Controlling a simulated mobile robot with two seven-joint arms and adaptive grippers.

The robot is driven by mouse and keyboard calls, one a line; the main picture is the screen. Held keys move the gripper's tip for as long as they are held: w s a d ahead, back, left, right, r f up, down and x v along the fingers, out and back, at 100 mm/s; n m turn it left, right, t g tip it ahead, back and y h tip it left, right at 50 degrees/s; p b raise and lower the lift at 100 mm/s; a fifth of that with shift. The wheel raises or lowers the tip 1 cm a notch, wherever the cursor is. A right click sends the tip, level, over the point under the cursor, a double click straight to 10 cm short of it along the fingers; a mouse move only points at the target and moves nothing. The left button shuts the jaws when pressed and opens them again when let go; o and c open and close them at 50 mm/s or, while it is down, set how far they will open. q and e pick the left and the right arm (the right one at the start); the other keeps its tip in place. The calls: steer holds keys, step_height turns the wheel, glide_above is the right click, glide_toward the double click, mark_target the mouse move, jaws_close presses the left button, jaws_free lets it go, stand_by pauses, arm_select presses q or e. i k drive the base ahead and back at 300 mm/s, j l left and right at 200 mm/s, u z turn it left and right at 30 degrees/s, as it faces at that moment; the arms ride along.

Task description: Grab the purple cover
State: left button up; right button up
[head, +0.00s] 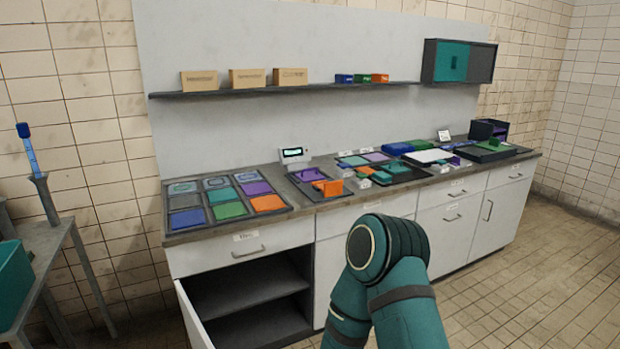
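Several purple pieces are on the counter, and I cannot tell which of them is the cover. One flat purple piece (257,188) lies in the right column of the dark sorting tray (284,213) at the left end. Another purple piece (310,174) lies by the small white display device (294,155), behind an orange block (329,187). A third, flat purple piece (376,157) lies in a tray near the middle. Neither of my grippers is in view. A teal bent arm link of mine rises in front of the counter, and no gripper shows on it.
A lower cabinet (250,290) at the left stands open, its door swung outward. A shelf (290,88) holds cardboard boxes and small coloured boxes. A metal table (40,240) stands at far left. The tiled floor (540,270) at right is clear.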

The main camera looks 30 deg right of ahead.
mark_target(309, 176)
steer(key=z, duration=0.7)
steer(key=i+l+z, duration=0.2)
steer(key=i+z, duration=0.2)
steer(key=i+l+z, duration=0.1)
steer(key=i+z, duration=0.2)
steer(key=z, duration=0.15)
steer(key=i+l+u, duration=0.15)
steer(key=i, duration=1.3)
